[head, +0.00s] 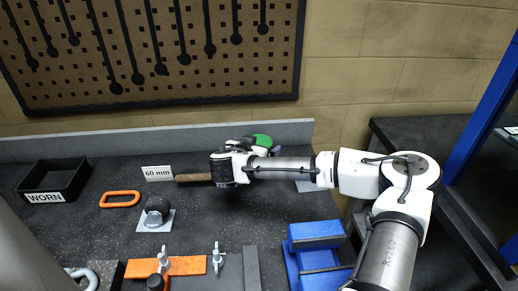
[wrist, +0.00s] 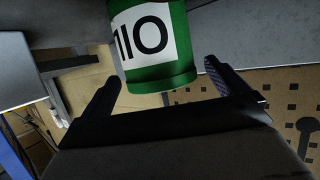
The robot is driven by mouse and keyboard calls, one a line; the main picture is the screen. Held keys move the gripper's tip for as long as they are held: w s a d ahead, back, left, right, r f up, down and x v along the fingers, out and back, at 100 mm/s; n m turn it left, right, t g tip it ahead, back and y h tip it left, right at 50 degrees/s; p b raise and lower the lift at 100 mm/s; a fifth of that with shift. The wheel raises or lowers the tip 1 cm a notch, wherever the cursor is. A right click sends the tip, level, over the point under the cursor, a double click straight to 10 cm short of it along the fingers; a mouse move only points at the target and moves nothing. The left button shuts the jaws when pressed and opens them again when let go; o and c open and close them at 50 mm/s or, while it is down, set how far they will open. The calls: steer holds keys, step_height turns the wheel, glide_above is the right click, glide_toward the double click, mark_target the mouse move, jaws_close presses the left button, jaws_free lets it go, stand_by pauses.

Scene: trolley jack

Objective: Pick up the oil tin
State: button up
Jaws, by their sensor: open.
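The oil tin is green with a white label. In the head view its green top (head: 262,140) shows just behind my arm, near the bench's back edge; the rest is hidden. My gripper (wrist: 162,72) is open, with one dark finger on each side of the tin. Gaps show on both sides, so neither finger appears to touch it. In the head view my gripper is mostly hidden behind my wrist.
A wooden-handled tool (head: 194,179) lies left of my wrist, near a "60 mm" sign (head: 158,173). A black WORN tray (head: 53,180), an orange ring (head: 120,199), an orange bar (head: 183,265) and a blue block (head: 316,236) occupy the bench. A low ledge (head: 130,143) runs behind.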

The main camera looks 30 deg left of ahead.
steer(key=shift+x, duration=0.95)
steer(key=c, duration=1.2)
steer(key=shift+c, duration=0.6)
